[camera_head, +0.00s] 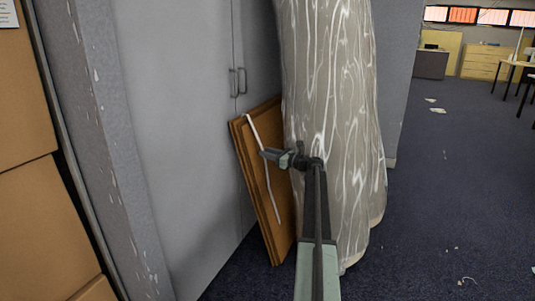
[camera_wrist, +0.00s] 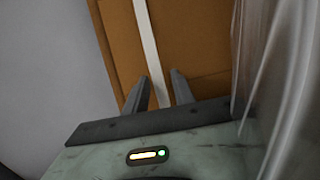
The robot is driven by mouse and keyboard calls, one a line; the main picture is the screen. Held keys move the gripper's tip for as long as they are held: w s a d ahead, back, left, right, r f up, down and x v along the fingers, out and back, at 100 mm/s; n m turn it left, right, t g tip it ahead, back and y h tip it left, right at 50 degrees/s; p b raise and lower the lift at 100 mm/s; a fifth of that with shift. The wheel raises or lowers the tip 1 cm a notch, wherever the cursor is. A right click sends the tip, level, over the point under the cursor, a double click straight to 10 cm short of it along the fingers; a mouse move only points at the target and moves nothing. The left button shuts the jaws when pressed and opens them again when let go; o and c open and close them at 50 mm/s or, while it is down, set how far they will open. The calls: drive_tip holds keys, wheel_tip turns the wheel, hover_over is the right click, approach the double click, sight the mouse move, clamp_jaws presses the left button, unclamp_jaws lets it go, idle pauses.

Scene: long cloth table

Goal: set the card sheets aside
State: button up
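Brown card sheets (camera_head: 262,190) lean together, tilted, against the grey cabinet doors. A white strip (camera_head: 260,150) runs down over their front face. My gripper (camera_head: 265,154) is in front of the sheets, close to the strip. In the wrist view, my gripper (camera_wrist: 158,88) is open, its two fingers apart and pointing at the card sheets (camera_wrist: 198,40). The white strip (camera_wrist: 150,45) runs down into the space between the fingers. I cannot tell whether the fingertips touch the card. The plastic-wrapped bundle hides the right side of the sheets.
A tall plastic-wrapped bundle (camera_head: 332,90) stands just right of the sheets, very close to my arm. A grey cabinet (camera_head: 180,120) stands behind. Stacked cardboard boxes (camera_head: 22,130) are at the far left. The dark carpet (camera_head: 450,200) at right is mostly free, with small scraps.

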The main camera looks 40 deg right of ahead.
wheel_tip(320, 180, up, 5)
drive_tip(key=p, duration=0.5)
drive_tip(key=s+a, duration=0.9)
drive_tip(key=s, duration=0.3)
drive_tip(key=shift+s+a, duration=0.4)
